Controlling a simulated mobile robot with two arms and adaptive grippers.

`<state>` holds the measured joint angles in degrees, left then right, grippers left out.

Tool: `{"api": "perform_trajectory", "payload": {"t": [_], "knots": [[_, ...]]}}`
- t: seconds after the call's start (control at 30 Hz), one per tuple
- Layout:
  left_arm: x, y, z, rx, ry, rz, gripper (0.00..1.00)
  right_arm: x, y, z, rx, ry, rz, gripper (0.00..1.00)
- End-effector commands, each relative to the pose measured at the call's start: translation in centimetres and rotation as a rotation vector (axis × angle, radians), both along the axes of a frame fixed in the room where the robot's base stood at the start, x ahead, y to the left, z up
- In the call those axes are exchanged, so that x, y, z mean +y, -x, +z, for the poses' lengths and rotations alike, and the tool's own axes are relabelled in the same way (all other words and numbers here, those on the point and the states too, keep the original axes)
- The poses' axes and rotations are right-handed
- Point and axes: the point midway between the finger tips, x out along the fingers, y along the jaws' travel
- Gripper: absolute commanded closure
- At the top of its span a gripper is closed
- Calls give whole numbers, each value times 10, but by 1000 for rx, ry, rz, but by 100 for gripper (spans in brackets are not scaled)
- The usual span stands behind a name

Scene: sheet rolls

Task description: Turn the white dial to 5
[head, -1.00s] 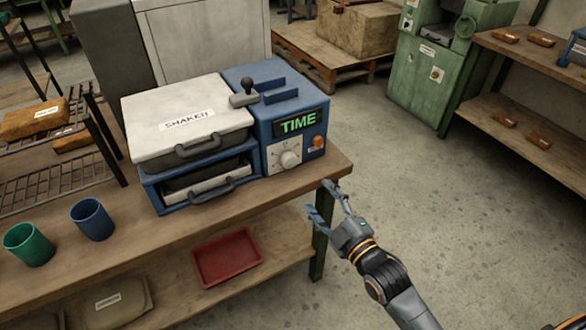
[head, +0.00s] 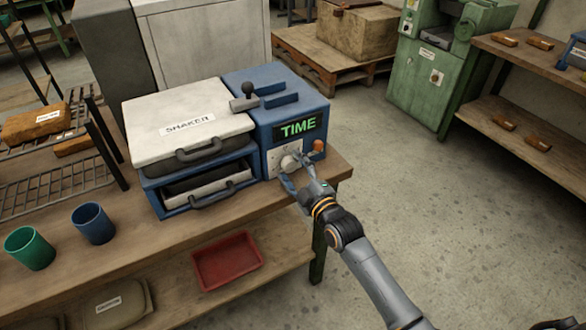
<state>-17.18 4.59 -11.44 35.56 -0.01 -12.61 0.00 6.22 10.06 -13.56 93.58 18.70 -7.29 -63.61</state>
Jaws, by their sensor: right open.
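My left gripper is not in view.
An orange button (head: 319,146) is right of the dial. A black-knobbed lever (head: 245,95) stands on top of the machine. A blue cup (head: 93,223) and a green cup (head: 29,248) stand on the bench at left. A red tray (head: 227,262) lies on the lower shelf.

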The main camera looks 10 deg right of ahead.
Motion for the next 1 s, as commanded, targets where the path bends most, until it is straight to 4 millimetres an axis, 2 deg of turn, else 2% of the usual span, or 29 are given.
{"api": "perform_trajectory", "payload": {"t": [0.13, 0.4, 0.73, 1.0], "knots": [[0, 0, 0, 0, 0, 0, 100, 0, 0, 0, 0, 0, 0, 38], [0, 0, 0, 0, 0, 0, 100, 0, 0, 0, 0, 0, 0, 93], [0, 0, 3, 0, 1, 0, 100, 0, 0, 1, 10, -37, 0, 93], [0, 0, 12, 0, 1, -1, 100, 0, 0, 1, 54, -193, 0, 93]]}}
